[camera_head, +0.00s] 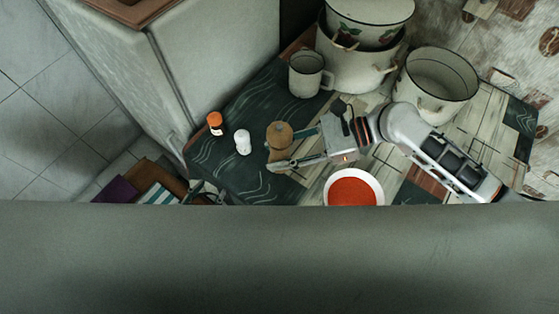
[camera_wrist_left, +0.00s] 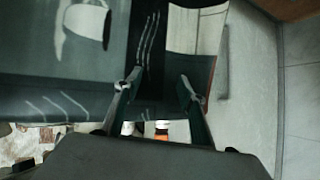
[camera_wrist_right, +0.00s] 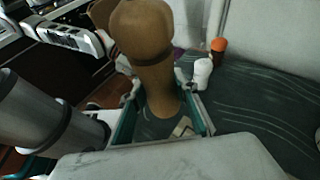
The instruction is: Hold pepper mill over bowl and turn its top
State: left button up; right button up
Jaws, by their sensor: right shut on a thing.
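The brown wooden pepper mill (camera_head: 279,134) stands roughly upright on the left of the counter in the head view. My right gripper (camera_head: 278,150) is shut around its body; the right wrist view shows the mill (camera_wrist_right: 150,50) between the fingers. I cannot tell whether its base touches the counter. The white bowl (camera_head: 380,186) with red contents is to the right of the mill, its lower edge cut off by a grey surface. My left gripper (camera_wrist_left: 155,92) has its fingers apart and nothing between them; in the head view only a small part shows low on the left.
A white shaker (camera_head: 242,143) and an orange-capped bottle (camera_head: 215,124) stand left of the mill. An enamel mug (camera_head: 308,75), a large pot (camera_head: 438,85) and stacked pots (camera_head: 350,68) fill the back. A pale cabinet (camera_head: 215,60) borders the counter at left.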

aim_at(279, 128)
notch_tip(279, 128, up, 12)
jog(key=shift+f+p, duration=0.1)
jog(key=shift+p, duration=0.6)
